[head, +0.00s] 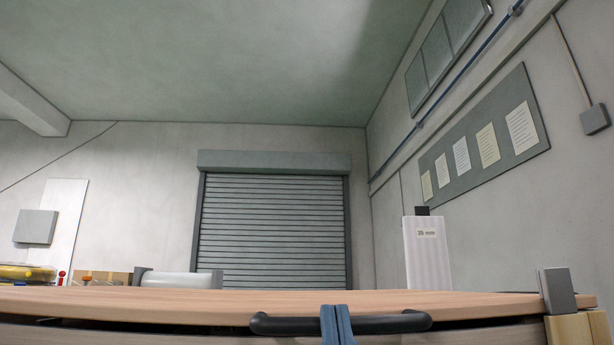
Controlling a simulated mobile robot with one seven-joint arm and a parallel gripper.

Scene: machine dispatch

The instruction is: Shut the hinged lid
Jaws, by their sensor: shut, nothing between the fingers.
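A wide light-wood panel, which looks like the hinged lid (200,301), spans the bottom of the head view and lies nearly level. A dark bar handle (280,325) sits at its front edge. A thin dark gap shows between the panel's edge and the wooden front (130,334) below it. My gripper (337,325), with two blue fingers side by side, is shut and empty in front of the handle's middle. I cannot tell whether the fingers touch the handle. The hinges and the inside are hidden.
A grey corner bracket (557,290) stands at the right end by a pale wood block (570,330). Beyond the panel are a white ribbed box (427,252), a pale rounded object (180,280) and a cardboard box (108,278). A grey roller shutter (272,235) closes the back wall.

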